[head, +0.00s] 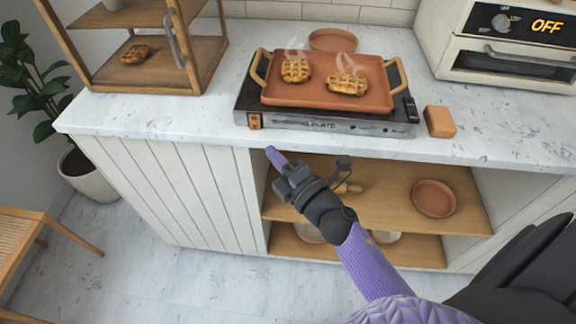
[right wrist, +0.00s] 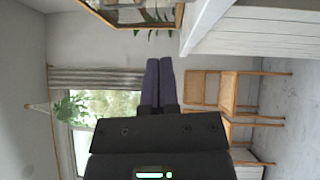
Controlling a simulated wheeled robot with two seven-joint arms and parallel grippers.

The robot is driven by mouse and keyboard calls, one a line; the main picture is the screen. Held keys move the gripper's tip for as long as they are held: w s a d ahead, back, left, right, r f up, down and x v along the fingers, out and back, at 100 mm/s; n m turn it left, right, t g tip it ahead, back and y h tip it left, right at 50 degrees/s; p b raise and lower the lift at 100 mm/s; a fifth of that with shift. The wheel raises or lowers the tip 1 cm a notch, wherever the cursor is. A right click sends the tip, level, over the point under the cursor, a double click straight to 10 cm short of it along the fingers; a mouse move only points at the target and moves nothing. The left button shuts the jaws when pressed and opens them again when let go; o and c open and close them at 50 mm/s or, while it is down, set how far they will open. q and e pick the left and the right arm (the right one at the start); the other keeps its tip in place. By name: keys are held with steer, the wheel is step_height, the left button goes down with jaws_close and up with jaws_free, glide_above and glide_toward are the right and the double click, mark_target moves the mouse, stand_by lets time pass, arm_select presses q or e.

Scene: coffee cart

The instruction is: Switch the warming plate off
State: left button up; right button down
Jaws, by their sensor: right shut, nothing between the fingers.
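The warming plate (head: 290,122) is a dark flat unit with a steel front, standing on the marble counter in the head view. An orange-brown switch (head: 254,121) sits at the left end of its front. A terracotta tray (head: 318,98) with two steaming waffles (head: 346,84) rests on top. My right gripper (head: 272,152) is below and slightly right of the switch, just in front of the counter edge, apart from the switch. Its purple fingers are shut and empty; they also show in the right wrist view (right wrist: 159,75). My left gripper is not in view.
An orange-brown block (head: 440,121) lies right of the plate. A toaster oven (head: 508,50) reading OFF stands at the right, and a wooden display case (head: 150,75) at the left. Open shelves (head: 400,195) lie below the counter edge.

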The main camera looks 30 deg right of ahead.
steer(key=v, duration=0.3)
steer(key=shift+s+d+r, duration=0.1)
steer(key=shift+s+r, duration=0.15)
steer(key=shift+s, duration=0.15)
steer(key=s+f+m+g+h, duration=0.2)
steer(key=s+f+m+g, duration=0.4)
steer(key=f, duration=0.8)
steer(key=s+f+m+g+h, duration=0.1)
steer(key=s+f+m+g, duration=0.3)
steer(key=s+f+m, duration=0.7)
steer(key=s+f+g, duration=0.4)
steer(key=s+f, duration=0.1)
steer(key=s, duration=0.3)
steer(key=s+d+f+m+g, duration=0.1)
steer(key=s+f+g, duration=0.3)
steer(key=s, duration=0.5)
step_height(320, 180, down, 2)
steer(key=shift+s+f+m+h, duration=0.25)
steer(key=shift+s+m+h, duration=0.05)
steer(key=shift+h, duration=0.1)
